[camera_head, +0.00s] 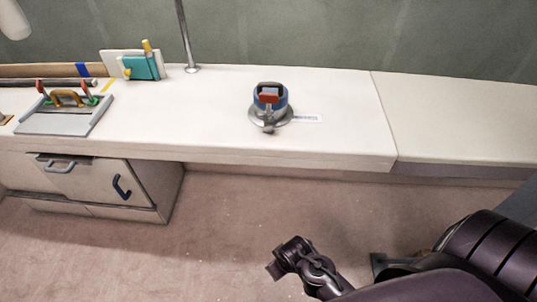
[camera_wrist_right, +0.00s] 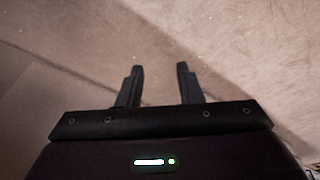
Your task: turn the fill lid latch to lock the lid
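The fill lid (camera_head: 270,97) is a blue round cap on a grey metal base, standing on the white counter near the middle of the head view. A red latch (camera_head: 269,96) shows on its front side. A small grey tab sticks out at the base's front. My right gripper (camera_wrist_right: 159,70) is open and empty in the wrist view, with floor beyond its two fingers. In the head view my right arm's end (camera_head: 285,262) hangs low over the floor, in front of the counter and well apart from the lid. My left gripper is not in view.
The white counter (camera_head: 200,115) is clear around the lid. A metal pole (camera_head: 186,40) rises at the back. A grey tray with tools (camera_head: 65,116) and a teal box (camera_head: 142,67) stand to the left. A cabinet (camera_head: 95,182) with handles sits below the counter's left part.

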